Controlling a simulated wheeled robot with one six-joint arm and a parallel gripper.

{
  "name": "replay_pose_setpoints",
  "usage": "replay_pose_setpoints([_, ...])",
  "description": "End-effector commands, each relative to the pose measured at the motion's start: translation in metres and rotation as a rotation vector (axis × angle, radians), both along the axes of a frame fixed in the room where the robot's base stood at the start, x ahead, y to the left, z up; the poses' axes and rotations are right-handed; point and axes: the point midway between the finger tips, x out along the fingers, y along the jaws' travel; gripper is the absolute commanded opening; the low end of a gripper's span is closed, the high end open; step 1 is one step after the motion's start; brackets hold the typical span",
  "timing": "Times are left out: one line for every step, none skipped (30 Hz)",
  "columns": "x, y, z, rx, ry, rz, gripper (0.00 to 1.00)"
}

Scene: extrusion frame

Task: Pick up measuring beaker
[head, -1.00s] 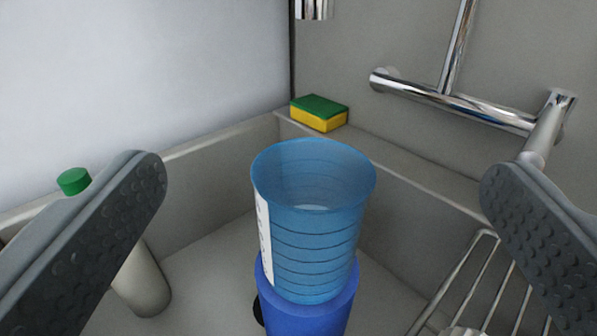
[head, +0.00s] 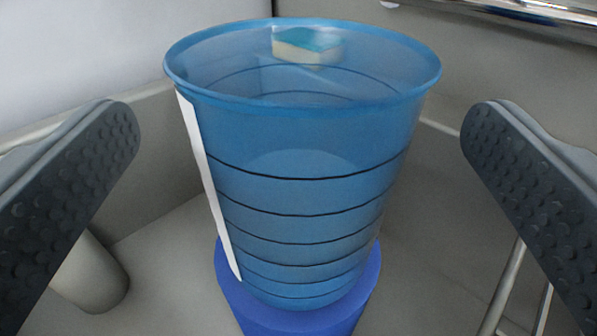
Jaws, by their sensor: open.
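The measuring beaker (head: 300,190) is a translucent blue cup with dark ring lines and a white strip down its left side. It stands upright on a darker blue object (head: 300,312), in the middle of the head view. My gripper (head: 300,120) is open, with one dark, studded finger on each side of the beaker.
A sponge (head: 306,45) shows through the beaker's far wall. A pale cylindrical object (head: 92,275) stands at lower left, partly behind the left finger. A metal rack (head: 503,285) is at lower right. A chrome pipe (head: 520,10) runs along the top right. Basin walls rise behind.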

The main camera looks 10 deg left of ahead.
Motion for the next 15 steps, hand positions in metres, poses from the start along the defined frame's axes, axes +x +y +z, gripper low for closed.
replay_pose_setpoints([0.003,0.000,0.001,0.000,-0.001,0.000,1.00])
replay_pose_setpoints([0.004,0.001,0.001,0.000,-0.001,0.000,1.00])
replay_pose_setpoints([0.004,0.001,0.001,0.000,-0.001,0.000,1.00])
replay_pose_setpoints([0.005,0.001,0.001,0.000,-0.001,0.000,1.00])
replay_pose_setpoints([0.006,0.001,0.001,0.000,-0.001,0.000,1.00])
replay_pose_setpoints([0.008,0.002,0.000,0.000,0.000,0.000,1.00])
replay_pose_setpoints([0.009,0.002,0.000,0.000,0.000,0.000,1.00])
replay_pose_setpoints([0.011,0.002,0.000,0.000,0.000,0.000,1.00])
replay_pose_setpoints([0.015,0.003,0.000,0.000,0.000,0.000,1.00])
replay_pose_setpoints([0.018,0.004,0.000,0.000,0.000,0.000,1.00])
replay_pose_setpoints([0.022,0.004,0.000,0.000,0.000,0.000,1.00])
replay_pose_setpoints([0.026,0.005,0.000,0.000,0.000,0.000,1.00])
replay_pose_setpoints([0.030,0.006,0.000,0.000,0.000,0.000,1.00])
replay_pose_setpoints([0.034,0.007,0.000,0.000,0.000,0.000,1.00])
replay_pose_setpoints([0.040,0.008,0.000,0.000,0.000,0.000,1.00])
